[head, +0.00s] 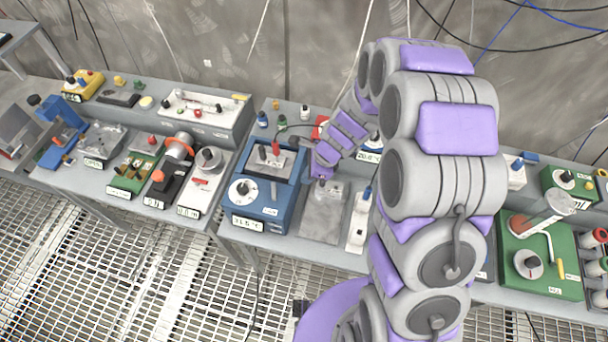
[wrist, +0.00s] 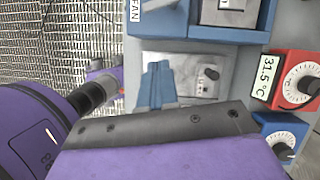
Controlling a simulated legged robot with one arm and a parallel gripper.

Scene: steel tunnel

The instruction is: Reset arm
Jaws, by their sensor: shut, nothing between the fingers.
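My arm, grey with purple pads, rises in the right half of the head view and bends over toward the bench. Its far end with my gripper (head: 318,172) hangs low beside the blue box (head: 262,210) with a white dial, over the bench. In the wrist view, a dark bar and purple body of my gripper (wrist: 155,125) fill the lower part. My gripper is shut and empty. The fingertips are small and partly hidden in the head view. I cannot tell whether it touches anything.
Grey benches (head: 222,222) carry several devices. A green panel (head: 540,255) stands right of my arm. In the wrist view, a red dial box (wrist: 295,82) is at right. Grating floor (head: 130,275) lies in front.

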